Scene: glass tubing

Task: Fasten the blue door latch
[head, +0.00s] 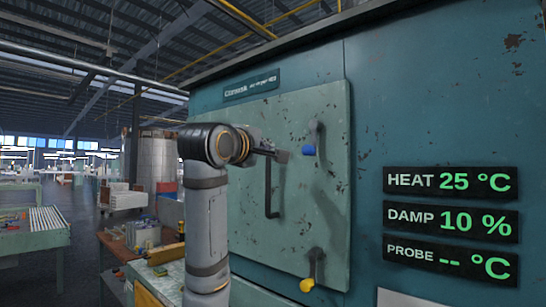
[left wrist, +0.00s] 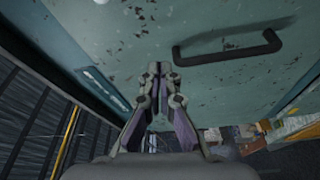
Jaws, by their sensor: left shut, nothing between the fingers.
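The blue door latch (head: 309,149) sits at the upper right edge of the pale green door (head: 230,150). Its grey lever hangs down from its pivot, with the blue knob at the lower end. My left gripper (head: 283,156) is just left of the blue knob in the head view, above the door handle. In the left wrist view my left gripper (left wrist: 158,68) has its fingertips together, empty, in front of the door face. The blue latch does not show there. My right gripper is not in view.
A dark bar handle (head: 268,188) stands out from the door; it also shows in the left wrist view (left wrist: 228,48). A yellow-knobbed latch (head: 309,283) is at the door's lower right. Readout panels (head: 450,220) are on the cabinet to the right. A cluttered bench (head: 120,250) stands at left.

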